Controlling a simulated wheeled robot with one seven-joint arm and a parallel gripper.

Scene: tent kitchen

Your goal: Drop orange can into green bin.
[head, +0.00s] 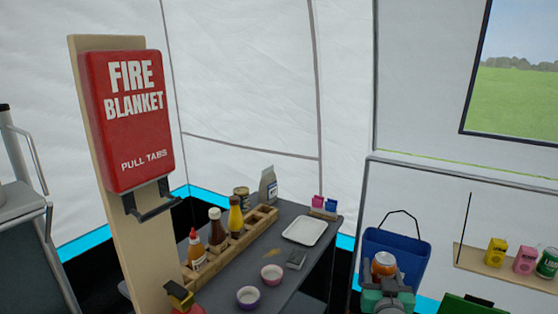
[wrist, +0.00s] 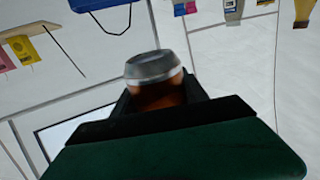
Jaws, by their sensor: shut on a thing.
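The orange can (head: 384,262) is upright in my gripper (head: 387,284), at the lower right of the head view. My gripper is shut on it. In the wrist view the can (wrist: 155,68) shows its silver end and orange-brown side between the dark fingers (wrist: 160,98); its lower part is hidden. A green thing (head: 472,306), likely the green bin, shows only its top part at the bottom right edge of the head view. The can is left of it and higher in the picture.
A blue bin (head: 408,243) with a black handle is behind the can. A grey table (head: 318,246) on the left holds bottles, two bowls and a white tray (head: 305,231). A shelf (head: 474,256) at right bears several small packages.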

